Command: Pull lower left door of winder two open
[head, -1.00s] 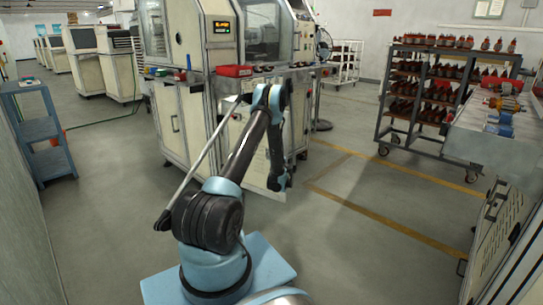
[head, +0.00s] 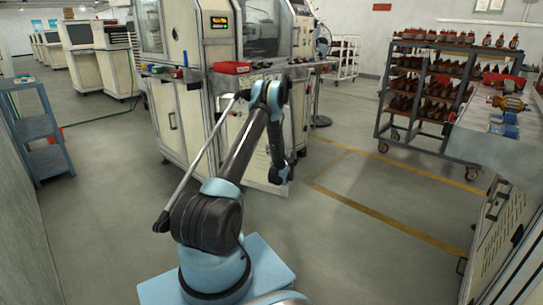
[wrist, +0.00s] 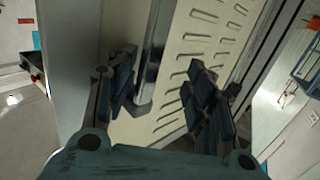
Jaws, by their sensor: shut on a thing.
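The winder (head: 215,95) is a cream machine with a grey work shelf, standing behind my arm in the head view. A pale lower door panel (head: 262,178) shows behind my gripper (head: 281,176), standing out at an angle from the cabinet; my arm hides much of it. In the wrist view a cream louvred panel (wrist: 200,40) fills the middle. A dark upright handle (wrist: 150,55) on it lies between the two dark fingers of my gripper (wrist: 163,85). The fingers are shut on this handle, though their contact is hard to see.
Another cabinet face with a handle (head: 172,121) is left of my arm. A blue shelf stand (head: 40,127) is at left. A loaded trolley (head: 395,125) and a workbench (head: 480,145) stand at right. The floor between my arm and the trolley is clear.

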